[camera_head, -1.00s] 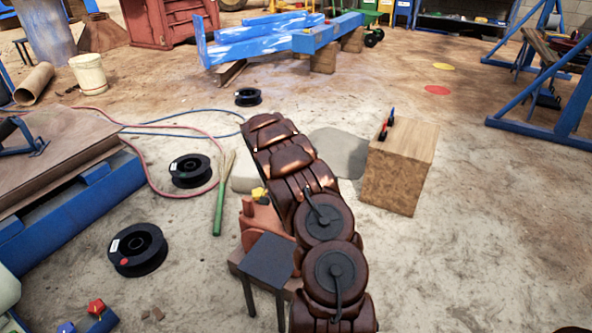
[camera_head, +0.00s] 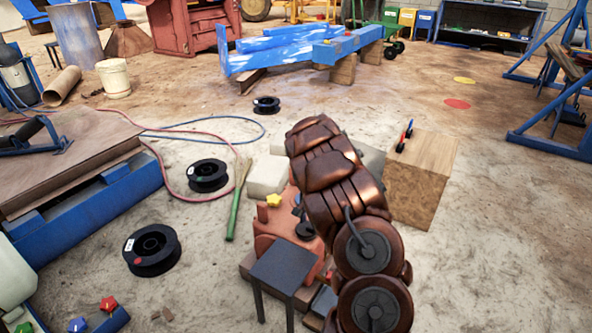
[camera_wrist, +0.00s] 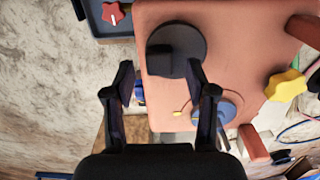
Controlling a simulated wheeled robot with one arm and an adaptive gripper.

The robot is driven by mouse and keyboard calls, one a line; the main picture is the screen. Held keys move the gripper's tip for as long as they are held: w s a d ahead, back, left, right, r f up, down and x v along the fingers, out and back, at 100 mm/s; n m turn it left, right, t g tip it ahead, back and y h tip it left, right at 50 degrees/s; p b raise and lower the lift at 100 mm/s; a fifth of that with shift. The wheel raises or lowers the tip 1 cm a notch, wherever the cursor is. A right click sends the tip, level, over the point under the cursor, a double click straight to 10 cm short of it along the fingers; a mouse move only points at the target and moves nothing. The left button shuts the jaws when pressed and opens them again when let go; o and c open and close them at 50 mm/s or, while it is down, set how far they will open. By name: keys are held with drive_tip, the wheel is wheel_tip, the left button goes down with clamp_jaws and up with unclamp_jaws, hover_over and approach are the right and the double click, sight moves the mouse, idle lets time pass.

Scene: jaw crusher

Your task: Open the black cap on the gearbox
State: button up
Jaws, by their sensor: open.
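The gearbox (camera_head: 265,230) is an orange-red casing at the lower middle of the head view, partly hidden by my arm. Its top face (camera_wrist: 230,60) fills much of the wrist view. The black cap (camera_wrist: 178,40) is a dark round disc with a raised bar on that face. A dark round part, likely the same cap (camera_head: 306,231), shows beside my arm in the head view. My gripper (camera_wrist: 160,75) is open in the wrist view, with nothing between its fingers. Its right fingertip overlaps the cap's lower edge in the picture; contact cannot be told.
A yellow knob (camera_wrist: 286,85) and a blue round part (camera_wrist: 222,108) sit on the gearbox. A red star knob (camera_wrist: 113,13) lies in a dark tray at the upper left. A black stool (camera_head: 283,268) stands before the gearbox, and a wooden block (camera_head: 424,185) stands to the right.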

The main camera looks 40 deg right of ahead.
wheel_tip(320, 180, up, 10)
drive_tip(key=a+p, duration=0.1)
drive_tip(key=p, duration=0.2)
wheel_tip(320, 180, up, 18)
drive_tip(key=f+n+p, duration=0.1)
drive_tip(key=n+p, duration=0.2)
drive_tip(key=p, duration=0.6)
hover_over(310, 228)
drive_tip(key=s+a, duration=0.4)
drive_tip(key=a, duration=0.6)
drive_tip(key=shift+s+a+r+g+h, duration=0.15)
drive_tip(key=shift+a+r+g, duration=0.1)
drive_tip(key=shift+r, duration=0.15)
drive_tip(key=shift+s+a+r+g+h, duration=0.1)
drive_tip(key=shift+a+r+g+h, duration=0.1)
drive_tip(key=shift+r, duration=0.2)
